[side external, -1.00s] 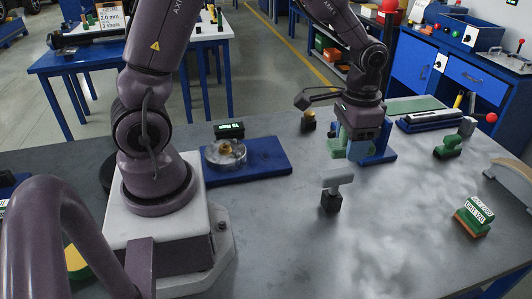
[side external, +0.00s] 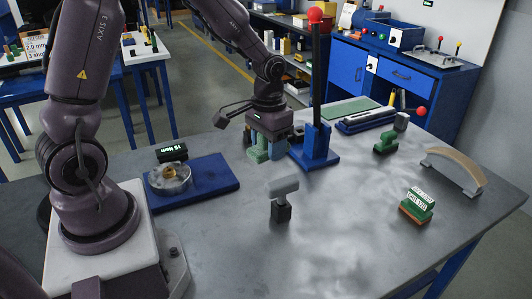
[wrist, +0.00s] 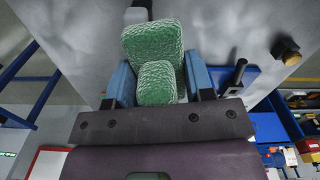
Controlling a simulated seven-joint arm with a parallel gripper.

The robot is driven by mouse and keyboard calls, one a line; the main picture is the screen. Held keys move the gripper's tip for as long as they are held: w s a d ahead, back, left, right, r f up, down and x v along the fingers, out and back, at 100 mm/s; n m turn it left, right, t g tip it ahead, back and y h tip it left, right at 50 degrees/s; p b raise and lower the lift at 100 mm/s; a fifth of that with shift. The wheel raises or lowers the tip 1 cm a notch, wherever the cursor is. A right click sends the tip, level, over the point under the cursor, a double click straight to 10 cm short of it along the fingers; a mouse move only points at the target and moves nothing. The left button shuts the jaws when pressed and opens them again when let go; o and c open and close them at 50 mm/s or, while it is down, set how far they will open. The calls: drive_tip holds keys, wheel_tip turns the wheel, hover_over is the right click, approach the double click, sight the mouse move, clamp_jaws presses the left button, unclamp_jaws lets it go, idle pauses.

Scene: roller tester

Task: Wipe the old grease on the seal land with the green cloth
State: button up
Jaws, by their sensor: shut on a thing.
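My gripper (side external: 268,146) is shut on the green cloth (side external: 257,153), above the table just left of a blue stand. In the wrist view, the cloth (wrist: 152,42) is a textured green pad with a smaller block, held between the blue fingers of my gripper (wrist: 158,88). A round clear-walled fixture (side external: 169,180) with a brass-coloured centre sits on a blue plate (side external: 217,172) to the left, apart from the cloth. I cannot make out the seal land or any grease on it.
The blue stand (side external: 315,147) has a tall dark post with a red ball. A grey-headed tool (side external: 284,187) stands upright in a black block in front of my gripper. A green-and-brown labelled block (side external: 417,204) and an arched piece (side external: 455,169) lie right.

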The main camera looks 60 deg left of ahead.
drive_tip(key=s+a+f+n, duration=0.5)
drive_tip(key=s+a+n, duration=0.15)
drive_tip(key=a, duration=0.35)
drive_tip(key=n, duration=0.9)
hover_over(211, 181)
wheel_tip(211, 181, down, 2)
drive_tip(key=shift+f, duration=3.65)
drive_tip(key=shift+a+f, duration=0.1)
drive_tip(key=shift+f, duration=0.65)
drive_tip(key=shift+a+r, duration=0.15)
drive_tip(key=shift+a, duration=1.1)
drive_tip(key=shift+c, duration=0.5)
drive_tip(key=shift+a, duration=0.75)
drive_tip(key=shift+d, duration=2.1)
wheel_tip(211, 181, up, 8)
drive_tip(key=shift+r, duration=0.1)
